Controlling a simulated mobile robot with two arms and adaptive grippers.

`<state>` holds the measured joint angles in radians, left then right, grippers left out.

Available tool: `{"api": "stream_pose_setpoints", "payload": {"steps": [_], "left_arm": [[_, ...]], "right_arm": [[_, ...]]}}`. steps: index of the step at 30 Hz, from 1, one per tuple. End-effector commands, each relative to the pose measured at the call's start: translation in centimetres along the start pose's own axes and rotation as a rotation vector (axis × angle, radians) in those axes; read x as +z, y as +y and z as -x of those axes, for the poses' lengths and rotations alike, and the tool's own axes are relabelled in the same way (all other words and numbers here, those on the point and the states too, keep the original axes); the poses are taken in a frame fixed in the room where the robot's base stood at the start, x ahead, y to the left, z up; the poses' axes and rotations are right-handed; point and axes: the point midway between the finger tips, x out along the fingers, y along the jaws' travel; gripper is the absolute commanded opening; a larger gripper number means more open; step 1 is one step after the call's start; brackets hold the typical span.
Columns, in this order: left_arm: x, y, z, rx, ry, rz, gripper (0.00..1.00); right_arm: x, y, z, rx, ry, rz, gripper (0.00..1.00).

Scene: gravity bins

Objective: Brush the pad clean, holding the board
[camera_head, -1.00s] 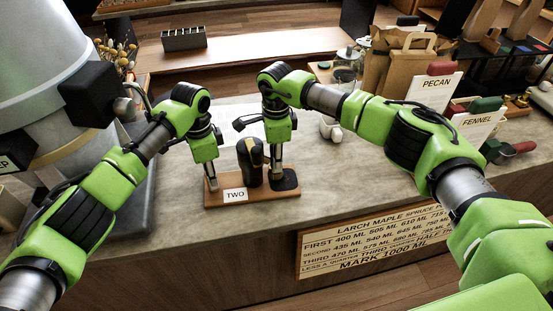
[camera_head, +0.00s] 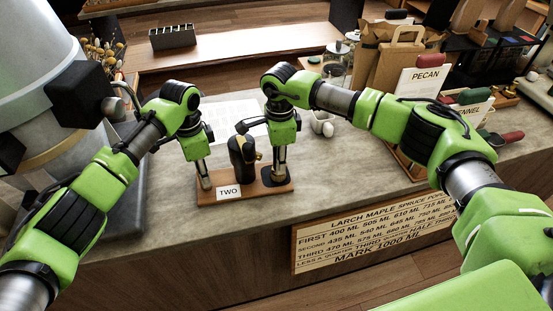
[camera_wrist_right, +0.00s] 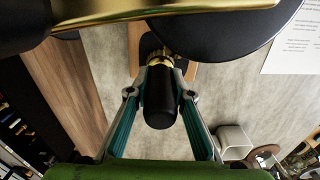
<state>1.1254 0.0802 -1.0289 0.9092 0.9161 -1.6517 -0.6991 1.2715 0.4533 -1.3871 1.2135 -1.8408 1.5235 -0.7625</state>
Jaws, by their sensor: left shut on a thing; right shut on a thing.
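The wooden board (camera_head: 254,190) lies on the counter with a white "TWO" label on its front. My left gripper (camera_head: 205,182) is shut on the board's left end. A dark upright piece (camera_head: 238,160) stands on the board's middle. The black pad (camera_head: 287,184) is at its right end. My right gripper (camera_head: 280,165) is over the pad, its fingers pointing down. In the right wrist view that gripper (camera_wrist_right: 160,95) is shut on the brush (camera_wrist_right: 159,112), which has a black handle and brass collar. The bristles are hidden, so I cannot tell whether they touch the pad.
A large black and brass part (camera_wrist_right: 225,25) fills the top of the right wrist view. A white cup (camera_head: 322,123) stands behind the board. Paper bags (camera_head: 391,65) and name cards (camera_head: 421,82) are at the right. A grey machine (camera_head: 35,70) is at the left.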

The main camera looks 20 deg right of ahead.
Motion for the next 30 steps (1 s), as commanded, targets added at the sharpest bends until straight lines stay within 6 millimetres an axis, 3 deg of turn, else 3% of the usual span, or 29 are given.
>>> {"api": "stream_pose_setpoints", "payload": {"steps": [12, 22, 30], "left_arm": [[0.1, 0.0, -0.2, 0.002, -0.002, 0.001, 0.0], [0.1, 0.0, -0.2, 0.001, -0.002, 0.001, 0.0], [0.1, 0.0, -0.2, 0.001, -0.002, 0.001, 0.0]], "right_arm": [[-1.5, 1.5, 0.1, 0.0, 0.0, 0.0, 0.0], [-1.3, 1.4, 0.1, 0.0, 0.0, 0.0, 0.0], [0.0, 0.1, 0.0, 0.0, 0.0, -0.001, 0.0]]}}
